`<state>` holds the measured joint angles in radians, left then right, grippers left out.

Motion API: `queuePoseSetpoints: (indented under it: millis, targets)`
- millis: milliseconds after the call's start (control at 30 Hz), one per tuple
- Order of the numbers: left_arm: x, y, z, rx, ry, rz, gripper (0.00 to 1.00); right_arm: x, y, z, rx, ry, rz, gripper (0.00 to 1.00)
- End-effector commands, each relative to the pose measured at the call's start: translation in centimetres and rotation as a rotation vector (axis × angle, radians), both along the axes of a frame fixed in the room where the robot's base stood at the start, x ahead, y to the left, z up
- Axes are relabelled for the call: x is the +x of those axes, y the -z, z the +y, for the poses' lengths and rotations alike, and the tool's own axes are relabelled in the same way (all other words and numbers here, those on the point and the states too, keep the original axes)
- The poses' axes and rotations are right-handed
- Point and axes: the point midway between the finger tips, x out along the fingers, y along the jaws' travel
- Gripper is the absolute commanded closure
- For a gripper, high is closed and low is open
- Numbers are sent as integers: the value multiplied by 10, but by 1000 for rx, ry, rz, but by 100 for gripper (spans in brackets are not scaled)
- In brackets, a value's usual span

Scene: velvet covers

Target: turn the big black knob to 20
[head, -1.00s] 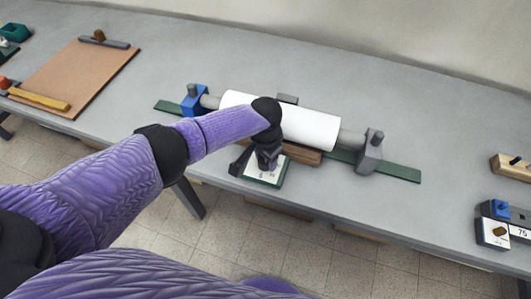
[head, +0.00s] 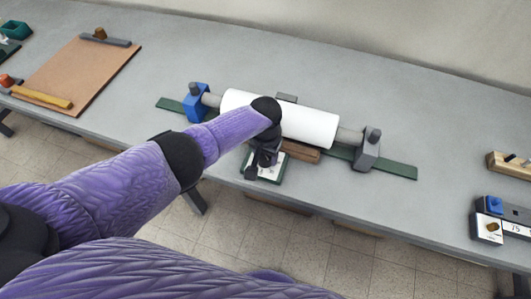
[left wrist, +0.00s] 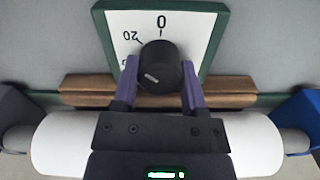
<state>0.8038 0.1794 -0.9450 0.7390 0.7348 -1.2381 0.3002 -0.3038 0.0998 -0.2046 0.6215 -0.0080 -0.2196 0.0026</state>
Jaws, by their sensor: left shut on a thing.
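The big black knob (left wrist: 168,62) stands on a white dial plate (left wrist: 185,25) with a green edge. "0" is at the plate's top in the left wrist view, "20" at its upper left, and another mark further down the left is partly hidden. A pale mark on the knob slants toward the left, away from 0; its exact reading is unclear. My left gripper (left wrist: 160,88) has one purple finger on each side of the knob and is shut on it. In the head view my left gripper (head: 263,160) covers the knob above the plate (head: 275,177). My right gripper is not in view.
A white roller (head: 308,125) lies behind the dial between a blue support (head: 195,103) and a grey support (head: 367,150). A wooden bar (head: 302,152) is close behind the gripper. A brown board (head: 78,72) lies left; a grey box (head: 512,215) stands right.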

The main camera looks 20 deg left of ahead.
Motion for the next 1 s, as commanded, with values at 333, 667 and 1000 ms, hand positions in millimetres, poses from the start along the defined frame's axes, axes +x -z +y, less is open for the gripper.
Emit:
queuePoseSetpoints:
  millis: [333,667,1000]
  targets:
    - [0,0,0,0,1,-2,11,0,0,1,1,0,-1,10]
    - [1,-8,0,0,2,-3,10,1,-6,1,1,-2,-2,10]
    - [1,-89,0,0,3,-3,10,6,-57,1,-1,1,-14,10]
